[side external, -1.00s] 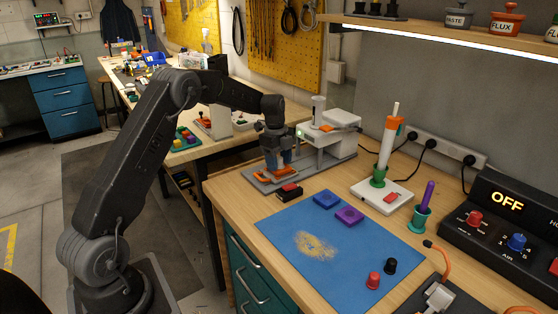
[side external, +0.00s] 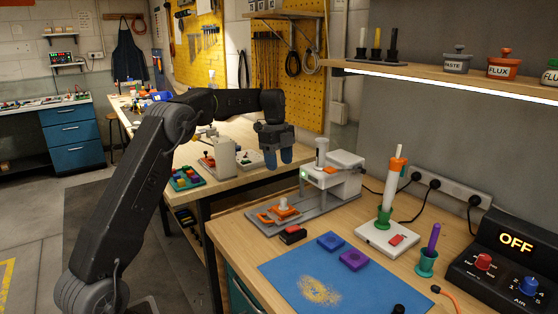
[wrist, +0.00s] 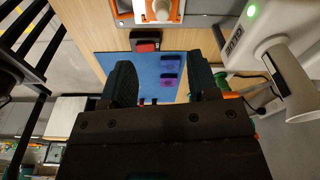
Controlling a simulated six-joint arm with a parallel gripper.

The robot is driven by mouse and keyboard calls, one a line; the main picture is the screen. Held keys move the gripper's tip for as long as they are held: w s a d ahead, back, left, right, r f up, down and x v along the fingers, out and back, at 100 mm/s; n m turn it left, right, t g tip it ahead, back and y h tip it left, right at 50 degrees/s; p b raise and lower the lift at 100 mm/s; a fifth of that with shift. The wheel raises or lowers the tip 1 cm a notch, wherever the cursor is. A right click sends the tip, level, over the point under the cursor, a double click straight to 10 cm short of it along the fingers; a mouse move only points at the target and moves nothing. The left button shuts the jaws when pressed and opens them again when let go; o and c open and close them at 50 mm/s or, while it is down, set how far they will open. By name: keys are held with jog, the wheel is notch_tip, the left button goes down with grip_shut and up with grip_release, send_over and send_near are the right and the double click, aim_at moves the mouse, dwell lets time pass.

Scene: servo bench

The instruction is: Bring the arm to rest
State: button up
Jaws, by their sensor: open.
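My gripper (side external: 278,162) hangs in the air, fingers pointing down, above and a little behind the grey fixture plate (side external: 318,210). Its two blue-tipped fingers are apart with nothing between them. The wrist view also shows the gripper (wrist: 163,78) open and empty. On the fixture plate sits an orange part (side external: 285,212) with a white knob on top, clear of my fingers. The same orange part is partly visible at the top of the wrist view (wrist: 175,17).
A white press-like unit (side external: 342,180) stands right of the gripper. A blue mat (side external: 290,285) bears a blue block (side external: 330,241) and a purple block (side external: 354,260). A black-and-red block (side external: 293,235) lies before the fixture. A white holder (side external: 222,157) stands on the rear bench.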

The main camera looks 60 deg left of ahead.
jog(key=s+d+r+n+t+y, duration=0.1)
jog(key=s+d+r+n, duration=0.4)
jog(key=d, duration=0.3)
jog(key=s+d+r+n+t, duration=0.1)
jog(key=s+d+r+n, duration=0.1)
jog(key=s+d+r, duration=0.35)
jog(key=s+d+f+n+t, duration=0.1)
jog(key=s+d+f+n, duration=0.1)
jog(key=s, duration=0.4)
jog(key=s+d+f+n+t, duration=0.1)
jog(key=s+d+f+n, duration=0.2)
jog(key=s, duration=0.4)
jog(key=s+d+f+n+t, duration=0.1)
jog(key=s+d+f+n, duration=0.2)
jog(key=s+d, duration=0.3)
jog(key=shift+s+n, duration=0.4)
jog(key=shift+s, duration=0.15)
